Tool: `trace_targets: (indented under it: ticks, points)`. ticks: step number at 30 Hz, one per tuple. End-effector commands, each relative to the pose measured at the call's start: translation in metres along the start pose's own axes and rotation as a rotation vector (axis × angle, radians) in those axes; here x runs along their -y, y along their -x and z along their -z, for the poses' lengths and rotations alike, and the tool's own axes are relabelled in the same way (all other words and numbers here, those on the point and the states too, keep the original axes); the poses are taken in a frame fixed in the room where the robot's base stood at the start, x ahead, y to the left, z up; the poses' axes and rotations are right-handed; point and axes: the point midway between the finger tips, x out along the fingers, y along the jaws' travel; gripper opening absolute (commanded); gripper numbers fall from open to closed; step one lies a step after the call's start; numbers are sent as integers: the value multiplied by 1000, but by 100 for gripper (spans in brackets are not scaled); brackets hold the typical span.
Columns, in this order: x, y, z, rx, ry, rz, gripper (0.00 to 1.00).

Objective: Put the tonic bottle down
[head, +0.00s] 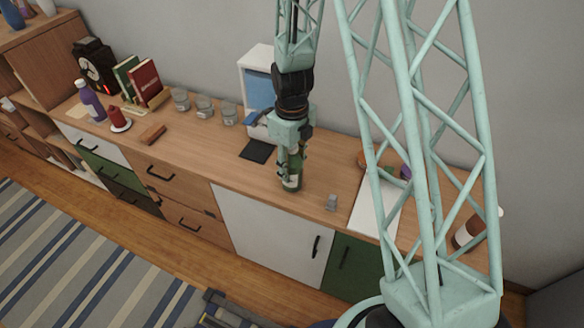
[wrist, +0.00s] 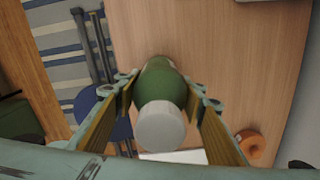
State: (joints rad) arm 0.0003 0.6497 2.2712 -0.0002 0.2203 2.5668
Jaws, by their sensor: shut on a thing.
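The tonic bottle (head: 292,180) is green with a pale label and stands upright between the fingers of my gripper (head: 293,160), over the wooden sideboard top (head: 230,155). My gripper is shut on its upper part. In the wrist view the green bottle (wrist: 160,80) points its grey cap at the camera, with a finger on each side of it. The bottle's base is at or just above the wood; I cannot tell whether it touches.
A black mat (head: 258,150) lies left of the bottle. A small grey object (head: 332,202) and a white sheet (head: 375,210) are to the right. Several glass jars (head: 204,106), books (head: 145,82) and a purple bottle (head: 91,101) stand farther left. The wood immediately around the bottle is bare.

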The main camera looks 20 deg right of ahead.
Motion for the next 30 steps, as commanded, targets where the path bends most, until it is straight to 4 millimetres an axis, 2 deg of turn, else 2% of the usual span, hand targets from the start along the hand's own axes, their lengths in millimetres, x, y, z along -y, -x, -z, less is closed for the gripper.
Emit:
trace_targets:
  ticks: [6,7,11,23,30]
  points:
    - [0,-4,0,0,0,0,18]
    - [0,-3,0,0,0,0,39]
    - [0,-3,0,0,0,0,50]
    - [0,-2,0,0,0,0,50]
    - [0,7,0,1,0,0,50]
